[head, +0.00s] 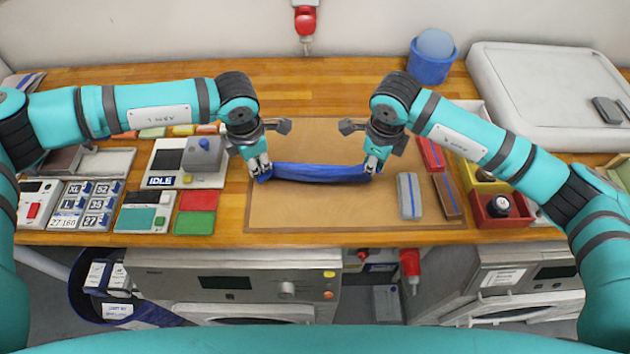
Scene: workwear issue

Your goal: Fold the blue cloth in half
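The blue cloth (318,174) is stretched as a narrow, slightly sagging strip over a brown mat (310,209) on the wooden table. My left gripper (262,173) is at the cloth's left end, with its fingers closed on it. My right gripper (373,167) is at the right end, with its fingers closed on it. The cloth's far side and any layers under it are hidden. I cannot tell whether its lower edge touches the mat.
A grey and blue block (409,195) and a brown block (446,195) lie right of the cloth. Red and yellow bins (501,209) stand further right. A device marked IDLE (188,163) and coloured pads (195,222) are on the left. The mat's front is clear.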

